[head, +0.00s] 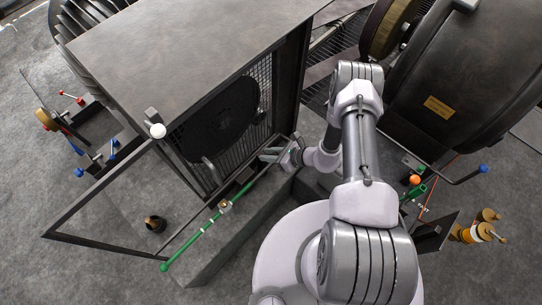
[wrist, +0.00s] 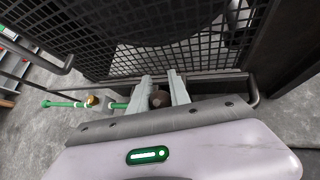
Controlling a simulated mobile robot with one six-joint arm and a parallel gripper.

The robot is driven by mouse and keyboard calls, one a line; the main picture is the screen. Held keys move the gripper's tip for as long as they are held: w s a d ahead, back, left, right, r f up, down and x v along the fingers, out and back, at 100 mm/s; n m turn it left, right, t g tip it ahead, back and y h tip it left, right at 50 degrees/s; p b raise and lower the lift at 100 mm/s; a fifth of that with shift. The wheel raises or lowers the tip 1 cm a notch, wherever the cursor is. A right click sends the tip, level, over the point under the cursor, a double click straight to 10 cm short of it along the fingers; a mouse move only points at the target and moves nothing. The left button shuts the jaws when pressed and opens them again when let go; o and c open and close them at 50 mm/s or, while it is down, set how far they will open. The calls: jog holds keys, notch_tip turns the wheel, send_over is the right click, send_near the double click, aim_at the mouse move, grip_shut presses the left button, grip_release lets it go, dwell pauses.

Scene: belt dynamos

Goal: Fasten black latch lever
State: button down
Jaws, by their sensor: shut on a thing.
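My gripper (head: 272,155) is low at the right end of the mesh-fronted housing. In the wrist view its two pale fingers (wrist: 160,92) are closed around a dark, brownish-black round knob (wrist: 160,99), which looks like the end of the black latch lever. The rest of the lever is hidden behind my gripper's body in the wrist view, and in the head view it is too small to make out. I cannot tell the lever's angle or whether it touches a catch.
A green rod (head: 193,240) with a brass fitting (head: 225,206) runs along the housing's lower front, and shows in the wrist view (wrist: 62,104). The mesh panel (wrist: 180,45) is close ahead. An open dark frame (head: 95,202) juts out left. A dark cup (head: 155,224) stands inside it.

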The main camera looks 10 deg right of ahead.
jog(key=shift+w+a, duration=0.15)
jog(key=shift+w, duration=0.1)
dwell(0.3)
jog(key=c, duration=1.2)
grip_release()
jog(key=shift+f, duration=0.1)
jog(key=shift+c, duration=0.2)
jog(key=p+v, duration=0.4)
jog(key=v, duration=1.3)
jog(key=shift+r+p, duration=0.2)
jog(key=shift+p, duration=0.2)
